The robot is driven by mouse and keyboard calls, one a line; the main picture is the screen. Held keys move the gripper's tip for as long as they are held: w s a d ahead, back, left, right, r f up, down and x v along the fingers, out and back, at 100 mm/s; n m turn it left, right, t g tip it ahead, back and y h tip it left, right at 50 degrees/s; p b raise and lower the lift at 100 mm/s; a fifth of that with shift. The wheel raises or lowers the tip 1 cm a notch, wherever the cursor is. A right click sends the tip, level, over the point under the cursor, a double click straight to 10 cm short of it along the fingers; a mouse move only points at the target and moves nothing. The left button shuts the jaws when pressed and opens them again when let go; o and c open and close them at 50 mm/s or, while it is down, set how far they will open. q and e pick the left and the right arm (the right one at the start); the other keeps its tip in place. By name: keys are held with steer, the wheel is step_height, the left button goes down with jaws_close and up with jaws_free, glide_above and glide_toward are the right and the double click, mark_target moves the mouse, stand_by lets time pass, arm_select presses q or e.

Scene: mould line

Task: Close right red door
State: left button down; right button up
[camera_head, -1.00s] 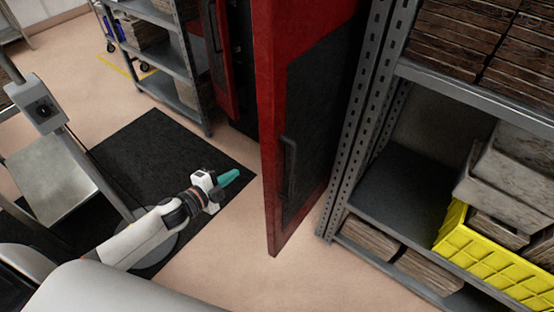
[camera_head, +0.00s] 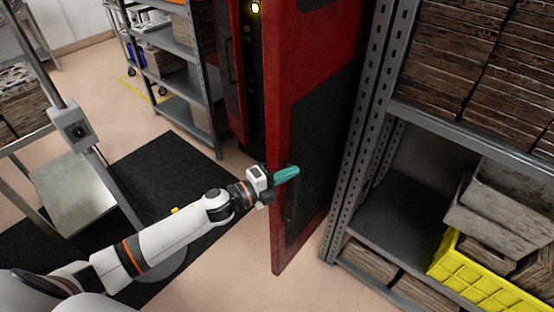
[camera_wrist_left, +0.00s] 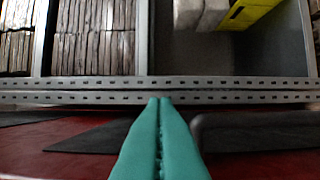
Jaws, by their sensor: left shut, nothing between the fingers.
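The right red door (camera_head: 283,235) stands open, swung out toward me, with a dark panel and a dark vertical handle (camera_head: 289,206) on its face. My left gripper (camera_head: 287,174) has teal fingers, shut and empty, and overlaps the door near the top of the handle in the head view. Whether it touches the door cannot be told. In the left wrist view the teal fingers (camera_wrist_left: 160,140) point across the red door (camera_wrist_left: 75,135), with a dark bar, likely the handle (camera_wrist_left: 250,131), just to their right. My right gripper is not in view.
A grey metal shelf (camera_head: 352,185) with wooden boxes and a yellow crate (camera_head: 485,283) stands close to the right of the door. Another grey rack (camera_head: 189,116) stands at the back left. A black mat (camera_head: 165,160) and a post with a control box (camera_head: 74,130) are on the left.

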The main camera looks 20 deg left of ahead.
mark_target(277, 166)
arm_select(q)
steer(key=a, duration=0.1)
steer(key=w+a+p, duration=0.1)
steer(key=shift+w+a, duration=0.3)
steer(key=shift+a, duration=0.5)
steer(key=shift+f, duration=0.1)
